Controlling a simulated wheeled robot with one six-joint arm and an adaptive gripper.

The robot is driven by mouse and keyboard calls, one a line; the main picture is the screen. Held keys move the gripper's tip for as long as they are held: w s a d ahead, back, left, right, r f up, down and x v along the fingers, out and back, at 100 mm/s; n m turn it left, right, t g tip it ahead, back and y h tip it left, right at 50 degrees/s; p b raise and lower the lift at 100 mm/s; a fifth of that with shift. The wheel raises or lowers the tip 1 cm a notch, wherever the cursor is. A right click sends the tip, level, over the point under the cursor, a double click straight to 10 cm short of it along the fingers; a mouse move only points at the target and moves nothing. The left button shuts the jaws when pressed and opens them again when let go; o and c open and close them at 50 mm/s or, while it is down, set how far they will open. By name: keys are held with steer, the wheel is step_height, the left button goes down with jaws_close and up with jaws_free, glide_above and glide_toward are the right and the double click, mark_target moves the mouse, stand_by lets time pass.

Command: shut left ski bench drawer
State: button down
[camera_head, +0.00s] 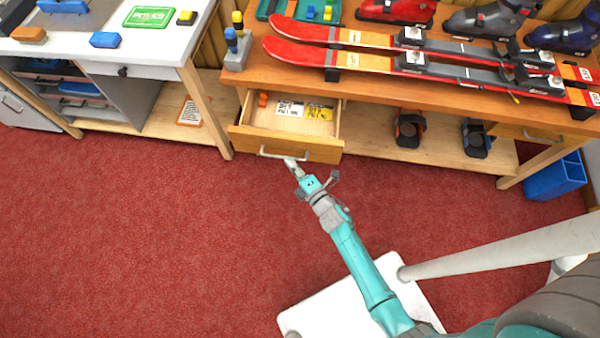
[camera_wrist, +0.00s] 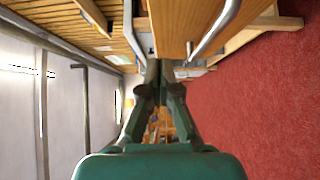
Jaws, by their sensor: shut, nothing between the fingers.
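The left ski bench drawer (camera_head: 287,128) stands pulled out from under the wooden bench top in the head view. Papers and a small orange item lie inside it. A pale bar handle (camera_head: 284,154) runs across its front. My gripper (camera_head: 292,164) is shut and empty at the drawer front, close to the handle. In the wrist view my gripper (camera_wrist: 160,68) points at the wooden drawer front (camera_wrist: 176,25), with the metal handle (camera_wrist: 215,28) to its right. I cannot tell whether the fingertips touch the front.
The ski bench (camera_head: 390,85) carries red skis (camera_head: 400,62) and boots (camera_head: 400,10). Two dark bindings (camera_head: 409,130) sit on its lower shelf. A white-topped bench (camera_head: 100,50) stands at left, a blue bin (camera_head: 553,178) at right. The red carpet (camera_head: 150,230) in front is clear.

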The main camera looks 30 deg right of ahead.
mark_target(283, 140)
steer(key=shift+w+d, duration=0.3)
steer(key=shift+w, duration=0.6)
steer(key=shift+w+d, duration=0.35)
steer(key=shift+w, duration=0.6)
steer(key=shift+w+d, duration=0.3)
steer(key=shift+w, duration=0.6)
